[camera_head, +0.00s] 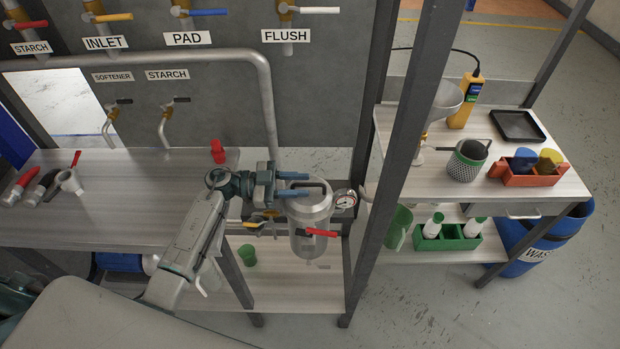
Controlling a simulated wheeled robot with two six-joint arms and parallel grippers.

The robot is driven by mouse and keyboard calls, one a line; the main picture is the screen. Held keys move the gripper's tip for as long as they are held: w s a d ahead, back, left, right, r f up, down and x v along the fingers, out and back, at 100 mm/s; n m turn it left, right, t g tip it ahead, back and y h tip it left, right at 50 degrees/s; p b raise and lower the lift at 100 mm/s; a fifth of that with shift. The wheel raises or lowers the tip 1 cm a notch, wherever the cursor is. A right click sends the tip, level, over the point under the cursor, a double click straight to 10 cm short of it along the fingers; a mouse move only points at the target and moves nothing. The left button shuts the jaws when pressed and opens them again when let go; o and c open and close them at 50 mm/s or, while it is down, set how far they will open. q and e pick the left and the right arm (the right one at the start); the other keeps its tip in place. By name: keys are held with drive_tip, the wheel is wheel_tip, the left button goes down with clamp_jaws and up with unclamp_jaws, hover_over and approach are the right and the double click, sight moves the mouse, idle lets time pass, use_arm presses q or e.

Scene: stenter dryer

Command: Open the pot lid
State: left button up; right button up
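The pot (308,235) is a grey metal cylinder standing upright at the lower middle of the head view, with a pressure gauge (345,200) and a red-handled valve (320,232) on it. Its round lid (316,208) sits on top, with a dark handle (322,186) on it. My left gripper (306,184) reaches in from the left at lid height. Its two blue fingers are apart and point right, at the dark handle. The fingers partly cover the handle, and I cannot tell whether they touch it. My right gripper is not in view.
A wall of labelled valves (188,38) stands behind. A bench (130,195) with loose fittings and a red cap (218,150) lies left. A dark frame post (405,150) stands just right of the pot. Beyond it is a shelf cart (400,130) with containers.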

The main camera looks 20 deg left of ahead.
use_arm(q)
drive_tip(key=shift+p+x, duration=0.45)
drive_tip(key=shift+x, duration=1.1)
drive_tip(key=shift+c, duration=0.2)
clamp_jaws()
drive_tip(key=shift+w, duration=0.1)
